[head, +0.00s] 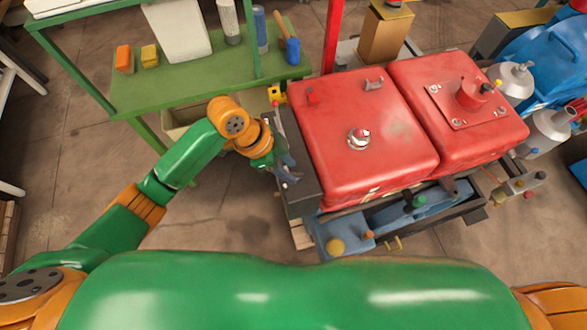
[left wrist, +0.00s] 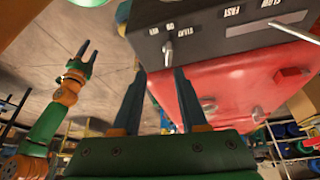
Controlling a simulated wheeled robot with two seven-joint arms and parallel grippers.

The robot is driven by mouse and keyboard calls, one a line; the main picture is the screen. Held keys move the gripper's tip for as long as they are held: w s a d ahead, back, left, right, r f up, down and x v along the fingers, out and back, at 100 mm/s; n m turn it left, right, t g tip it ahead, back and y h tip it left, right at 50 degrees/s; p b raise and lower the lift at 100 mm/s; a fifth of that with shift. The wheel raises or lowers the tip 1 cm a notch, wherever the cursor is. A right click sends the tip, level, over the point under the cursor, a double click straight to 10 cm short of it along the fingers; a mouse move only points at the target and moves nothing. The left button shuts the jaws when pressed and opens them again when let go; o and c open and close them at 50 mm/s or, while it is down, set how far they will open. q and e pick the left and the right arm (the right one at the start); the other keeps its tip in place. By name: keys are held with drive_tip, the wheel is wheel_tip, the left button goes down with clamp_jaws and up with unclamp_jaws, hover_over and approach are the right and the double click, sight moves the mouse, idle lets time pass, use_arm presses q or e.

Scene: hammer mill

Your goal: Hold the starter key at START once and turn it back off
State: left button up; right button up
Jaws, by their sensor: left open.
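The starter key (left wrist: 168,49) is a small metal key on the dark control panel (left wrist: 210,30) in the left wrist view, near OFF, ON and START markings. My left gripper (left wrist: 160,71) is open, with its two fingers apart and pointing at the panel. The key shows just beyond the fingertips, roughly between them; I cannot tell the exact gap. In the head view my left gripper (head: 290,180) is beside the dark panel box (head: 298,188) on the machine's left end, and the key is hidden there. My right gripper (left wrist: 84,53) shows open and empty in the left wrist view.
The red machine covers (head: 350,130) stand right of my left gripper. A lever (left wrist: 300,33) with SLOW and FAST markings sits farther along the panel. A green bench (head: 180,85) with tools is behind. Open floor lies left of the machine.

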sight(296, 173)
use_arm(q)
drive_tip(key=shift+m+g+y, duration=0.3)
drive_tip(key=shift+m, duration=0.4)
drive_tip(key=f, duration=0.1)
drive_tip(key=w+d+f, duration=0.1)
drive_tip(key=f, duration=0.2)
drive_tip(key=shift+w+d+f, duration=0.2)
drive_tip(key=shift+w+f, duration=0.05)
drive_tip(key=shift+f, duration=0.1)
clamp_jaws()
